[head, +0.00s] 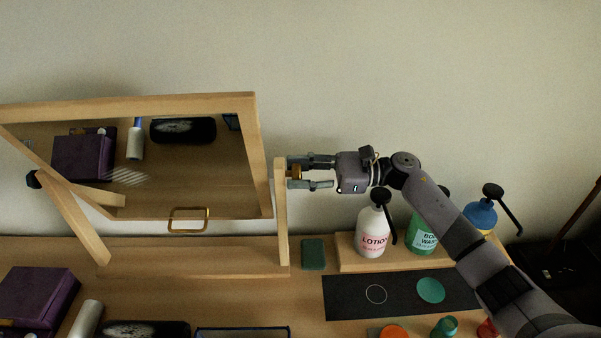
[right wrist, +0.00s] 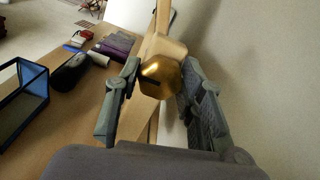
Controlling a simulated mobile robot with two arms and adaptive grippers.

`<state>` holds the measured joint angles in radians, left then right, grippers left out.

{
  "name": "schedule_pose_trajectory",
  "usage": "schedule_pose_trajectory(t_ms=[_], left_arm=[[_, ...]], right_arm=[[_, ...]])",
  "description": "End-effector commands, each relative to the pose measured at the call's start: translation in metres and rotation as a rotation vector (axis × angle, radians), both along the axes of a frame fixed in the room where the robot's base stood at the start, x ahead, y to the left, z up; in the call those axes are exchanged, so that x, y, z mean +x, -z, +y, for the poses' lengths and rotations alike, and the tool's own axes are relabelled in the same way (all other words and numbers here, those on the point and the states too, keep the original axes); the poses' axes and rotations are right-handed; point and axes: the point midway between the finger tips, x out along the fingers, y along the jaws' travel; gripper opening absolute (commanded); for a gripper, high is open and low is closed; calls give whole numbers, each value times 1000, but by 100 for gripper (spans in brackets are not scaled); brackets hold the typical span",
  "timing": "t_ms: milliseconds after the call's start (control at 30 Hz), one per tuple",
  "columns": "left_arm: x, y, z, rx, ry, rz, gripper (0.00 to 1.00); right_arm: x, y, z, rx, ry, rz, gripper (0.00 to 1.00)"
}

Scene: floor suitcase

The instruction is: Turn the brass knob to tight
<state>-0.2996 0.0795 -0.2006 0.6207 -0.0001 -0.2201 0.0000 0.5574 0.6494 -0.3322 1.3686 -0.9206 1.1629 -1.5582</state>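The brass knob (head: 295,171) sits on the outer side of the right wooden post (head: 281,215) of a tilting mirror (head: 185,165). In the right wrist view the knob (right wrist: 160,77) is faceted and gold, with a short dark mark on its face. My right gripper (head: 311,173) reaches it from the right, one finger on each side. The mirror frame is tilted. My left gripper is not in view.
A lotion bottle (head: 372,232), a green bottle (head: 421,234) and a blue one (head: 480,216) stand on a wooden riser (head: 348,260) below my right arm. A dark mat (head: 345,297) lies in front. A purple box (head: 36,297) is at left. The wall is close behind.

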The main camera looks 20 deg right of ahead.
Motion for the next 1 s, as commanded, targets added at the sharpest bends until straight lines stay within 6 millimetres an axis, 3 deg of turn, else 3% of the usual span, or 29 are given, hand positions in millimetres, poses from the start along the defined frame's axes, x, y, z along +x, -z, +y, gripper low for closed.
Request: schedule_pose_trajectory(t_ms=[400,667,1000], left_arm=[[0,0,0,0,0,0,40],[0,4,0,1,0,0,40],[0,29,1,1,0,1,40]], right_arm=[[0,0,0,0,1,0,6],[0,1,-1,6,1,22,6],[0,4,-1,58,1,206,6]])
